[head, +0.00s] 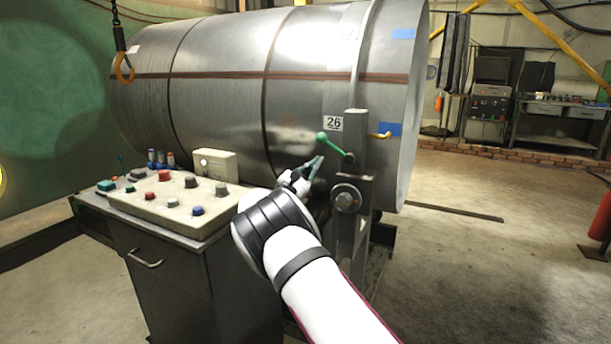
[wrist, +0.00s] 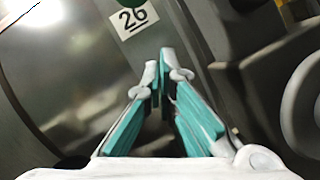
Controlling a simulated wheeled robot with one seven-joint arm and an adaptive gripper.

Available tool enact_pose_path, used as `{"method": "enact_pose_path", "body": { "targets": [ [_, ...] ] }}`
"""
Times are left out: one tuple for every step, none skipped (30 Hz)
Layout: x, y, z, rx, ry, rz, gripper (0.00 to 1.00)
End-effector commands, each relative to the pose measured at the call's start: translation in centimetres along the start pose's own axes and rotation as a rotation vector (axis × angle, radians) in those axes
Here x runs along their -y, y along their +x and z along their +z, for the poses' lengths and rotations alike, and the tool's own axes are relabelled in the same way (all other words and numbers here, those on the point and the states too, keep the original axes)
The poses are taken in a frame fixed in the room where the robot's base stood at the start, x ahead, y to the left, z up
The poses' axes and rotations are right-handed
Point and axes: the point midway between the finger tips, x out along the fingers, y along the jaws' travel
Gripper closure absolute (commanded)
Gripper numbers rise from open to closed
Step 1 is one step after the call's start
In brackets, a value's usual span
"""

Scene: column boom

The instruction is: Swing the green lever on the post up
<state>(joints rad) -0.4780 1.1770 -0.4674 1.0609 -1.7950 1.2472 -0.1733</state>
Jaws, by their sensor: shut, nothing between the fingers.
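The green lever (head: 335,144) is on the grey post (head: 354,185) in front of the large steel drum. Its green ball end points up and to the left from a dark pivot. In the wrist view, part of a green knob (wrist: 132,2) shows at the top edge, above the "26" label. My gripper (head: 319,160) is just below and left of the lever, apart from it as far as I can tell. In the wrist view, my gripper's teal fingers (wrist: 160,68) are together at the tips with nothing between them.
A control panel (head: 170,195) with coloured buttons stands on a cabinet to the left. A hook (head: 123,68) hangs at upper left. Open floor lies right.

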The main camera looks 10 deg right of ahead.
Motion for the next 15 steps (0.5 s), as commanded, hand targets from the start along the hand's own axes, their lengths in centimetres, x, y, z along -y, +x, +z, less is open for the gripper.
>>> {"method": "enact_pose_path", "body": {
  "targets": [
    [-0.2, 0.0, 1.0, -0.001, 0.002, 0.000, 1.00],
    [-0.2, 0.1, 1.4, -0.001, 0.002, -0.001, 1.00],
    [-0.2, 0.2, 1.9, -0.001, 0.003, -0.001, 1.00],
    [-0.2, 0.3, 2.2, -0.001, 0.002, 0.000, 1.00],
    [-0.2, 0.3, 2.5, -0.001, 0.003, 0.000, 1.00],
    [-0.2, 0.4, 2.8, -0.001, 0.003, 0.000, 1.00],
    [-0.1, 0.5, 3.0, -0.001, 0.002, -0.001, 1.00],
    [-0.1, 0.5, 3.1, -0.002, 0.002, -0.001, 1.00],
    [-0.1, 0.5, 3.3, -0.002, 0.002, -0.001, 1.00],
    [-0.1, 0.6, 3.4, -0.002, 0.002, -0.001, 1.00],
    [-0.1, 0.6, 3.5, -0.002, 0.002, -0.001, 1.00],
    [-0.1, 0.6, 3.6, -0.002, 0.002, 0.000, 1.00],
    [-0.1, 0.6, 3.6, -0.002, 0.002, 0.000, 1.00],
    [-0.1, 0.6, 3.6, -0.002, 0.002, 0.000, 1.00],
    [-0.1, 0.6, 3.6, -0.002, 0.002, 0.000, 1.00]
  ]
}}
